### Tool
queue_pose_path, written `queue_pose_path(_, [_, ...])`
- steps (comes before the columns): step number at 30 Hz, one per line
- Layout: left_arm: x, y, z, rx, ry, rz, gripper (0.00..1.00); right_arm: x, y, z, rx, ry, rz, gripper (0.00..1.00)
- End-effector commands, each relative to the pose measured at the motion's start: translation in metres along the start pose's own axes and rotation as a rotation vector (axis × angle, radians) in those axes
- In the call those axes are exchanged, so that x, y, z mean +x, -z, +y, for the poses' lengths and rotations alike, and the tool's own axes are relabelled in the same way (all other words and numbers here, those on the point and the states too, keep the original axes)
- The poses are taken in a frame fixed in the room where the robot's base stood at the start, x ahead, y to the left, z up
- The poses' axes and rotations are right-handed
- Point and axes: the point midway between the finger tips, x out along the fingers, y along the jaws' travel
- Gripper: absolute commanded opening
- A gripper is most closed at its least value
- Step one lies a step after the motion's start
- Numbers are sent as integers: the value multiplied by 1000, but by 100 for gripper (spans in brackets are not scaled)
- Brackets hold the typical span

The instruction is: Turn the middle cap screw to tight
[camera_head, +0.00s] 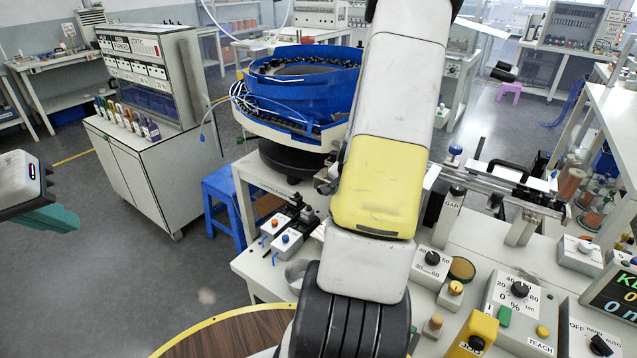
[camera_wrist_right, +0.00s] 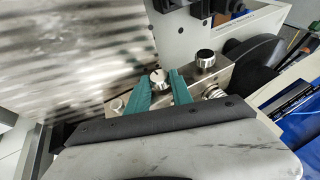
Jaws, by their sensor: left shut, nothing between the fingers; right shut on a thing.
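The middle cap screw (camera_wrist_right: 160,76), a round silver cap with a dark mark on top, sits on a metal block (camera_wrist_right: 138,99) in the right wrist view. My right gripper (camera_wrist_right: 162,83) has its two green fingers on either side of this cap, shut on it. A dark-topped knurled cap (camera_wrist_right: 206,57) stands to the right of it, and a smaller silver cap (camera_wrist_right: 117,103) to the left. In the head view my right arm covers the place where its gripper works. My left gripper (camera_head: 52,217), with green fingers together and empty, is at the far left edge over the floor.
A blue bowl feeder (camera_head: 305,82) stands behind my right arm. Small control boxes, one with a dial (camera_head: 432,259), crowd the bench to the right. In the right wrist view a black round part (camera_wrist_right: 252,60) lies close to the block. Open floor surrounds my left gripper.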

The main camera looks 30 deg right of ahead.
Motion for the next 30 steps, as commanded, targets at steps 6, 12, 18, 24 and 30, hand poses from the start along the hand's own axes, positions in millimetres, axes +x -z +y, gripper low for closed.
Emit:
queue_pose_path(6, [0,0,0,0,0,0,0,0,0,3,30,58,-2,0])
queue_pose_path(12, [0,0,0,0,0,0,0,1,-1,4,45,101,-2,0])
queue_pose_path(18, [0,0,0,0,0,0,0,1,-1,4,54,128,-3,0])
queue_pose_path(24, [0,0,0,0,0,0,0,1,-2,4,57,141,-4,0])
queue_pose_path(30, [0,0,0,0,0,0,0,1,-2,4,59,144,-5,0])
